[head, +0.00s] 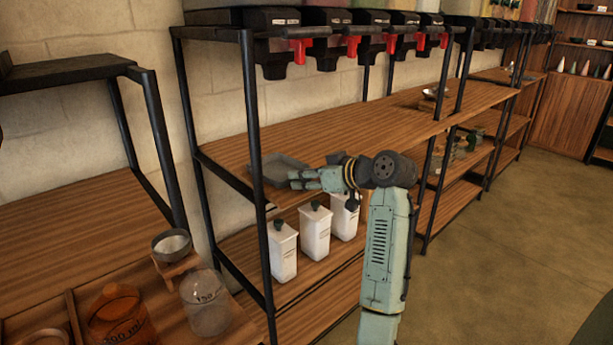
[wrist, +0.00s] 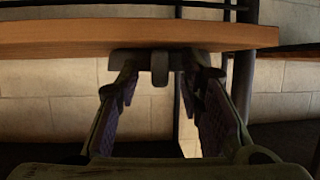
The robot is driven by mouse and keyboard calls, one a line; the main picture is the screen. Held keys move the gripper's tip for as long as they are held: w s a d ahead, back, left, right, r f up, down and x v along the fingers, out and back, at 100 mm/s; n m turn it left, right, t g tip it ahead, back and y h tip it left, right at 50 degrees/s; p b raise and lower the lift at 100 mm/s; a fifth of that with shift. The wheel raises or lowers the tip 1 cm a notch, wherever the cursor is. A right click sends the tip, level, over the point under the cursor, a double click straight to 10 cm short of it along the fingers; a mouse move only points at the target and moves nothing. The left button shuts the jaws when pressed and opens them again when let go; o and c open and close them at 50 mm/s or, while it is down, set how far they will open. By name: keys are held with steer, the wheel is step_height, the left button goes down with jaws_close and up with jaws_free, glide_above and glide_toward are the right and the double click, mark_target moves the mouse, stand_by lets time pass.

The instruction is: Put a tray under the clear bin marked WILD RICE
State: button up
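A shallow grey tray (head: 283,170) lies on the upper wooden shelf near its left end. My gripper (head: 291,180) is at the tray's front right side in the head view; I cannot tell whether it touches it. In the wrist view my gripper (wrist: 160,82) has its two fingers spread apart. A dark shape (wrist: 160,67) shows between and behind the fingertips, and I cannot tell what it is. Clear bins (head: 330,4) with black dispensers and red levers stand in a row above the shelf. Their upper parts are cut off, and no WILD RICE label is readable.
Several white lidded containers (head: 315,232) stand on the lower shelf below my gripper. Black posts (head: 253,150) frame the rack. A small bowl (head: 434,93) sits farther right on the upper shelf (head: 370,125), whose middle is clear. Jars (head: 206,302) stand at the lower left.

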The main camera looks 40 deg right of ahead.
steer(key=v, duration=1.2)
steer(key=shift+a, duration=0.1)
